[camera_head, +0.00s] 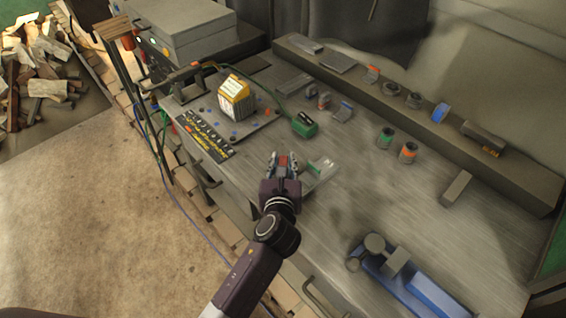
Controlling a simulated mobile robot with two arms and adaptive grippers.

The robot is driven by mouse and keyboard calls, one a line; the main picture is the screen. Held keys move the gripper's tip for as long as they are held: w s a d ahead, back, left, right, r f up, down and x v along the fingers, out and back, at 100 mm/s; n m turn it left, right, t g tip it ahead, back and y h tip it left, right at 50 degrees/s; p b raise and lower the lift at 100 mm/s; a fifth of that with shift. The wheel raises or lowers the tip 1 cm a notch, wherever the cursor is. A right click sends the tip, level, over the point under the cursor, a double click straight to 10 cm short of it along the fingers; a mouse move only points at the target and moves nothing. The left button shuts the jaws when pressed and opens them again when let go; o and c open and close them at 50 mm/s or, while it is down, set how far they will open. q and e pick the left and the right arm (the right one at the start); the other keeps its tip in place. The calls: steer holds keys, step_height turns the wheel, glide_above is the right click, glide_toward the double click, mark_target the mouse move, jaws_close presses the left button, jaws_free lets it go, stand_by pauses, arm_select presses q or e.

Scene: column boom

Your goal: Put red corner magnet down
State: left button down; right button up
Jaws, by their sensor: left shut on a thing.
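My left gripper (283,160) is over the near part of the grey metal workbench (350,180), close to its front edge. It is shut on a small red thing, the red corner magnet (284,161), of which only a little shows between the fingers. A shallow tray (322,172) with greenish contents is just right of the gripper. I cannot tell whether the magnet touches the bench. My right gripper is not in view.
A blue vise-like tool (410,282) lies at the front right. The bench middle is clear.

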arm_select(q)
steer(key=shift+f, duration=0.1)
steer(key=shift+f, duration=0.15)
steer(key=c, duration=1.7)
jaws_free()
steer(key=shift+o, duration=0.2)
